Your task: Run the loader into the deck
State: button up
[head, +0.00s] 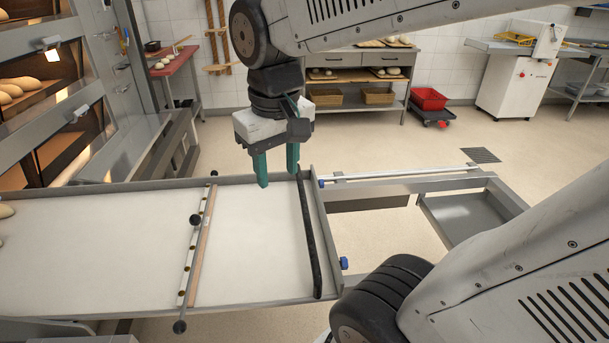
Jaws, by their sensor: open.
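The loader (262,240) is a long, flat tray with a pale cloth surface and metal side rails, lying across the left and middle of the head view. A black handle bar (310,240) runs across its right end. A crossbar with dark knobs (197,245) lies over the cloth left of the handle. The deck oven (60,95) stands at the left with lit, open decks. My gripper (276,168) points down with green fingers apart and empty. It appears above the loader's far right corner, near the handle's far end; the height gap is hard to judge.
Dough pieces (4,211) lie at the loader's left edge. A metal frame (400,187) with a grey tray (470,215) extends right of the loader. A red crate (428,98) sits by the back shelves (360,75). Open floor lies between.

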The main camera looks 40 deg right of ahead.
jog(key=w+d+m, duration=0.1)
jog(key=w+d, duration=0.4)
jog(key=w, duration=0.3)
jog(key=m+g+h, duration=0.1)
jog(key=m+g, duration=0.1)
jog(key=m, duration=0.3)
send_over(299, 179)
jog(key=w+a, duration=0.1)
jog(key=a, duration=0.1)
notch_tip(299, 179, down, 25)
jog(key=f, duration=0.2)
jog(key=d+f, duration=0.1)
jog(key=f, duration=0.5)
jog(key=shift+s+d, duration=0.3)
jog(key=shift+d, duration=0.1)
jog(key=shift+d+f, duration=0.15)
jog(key=shift+f, duration=0.45)
grip_shut()
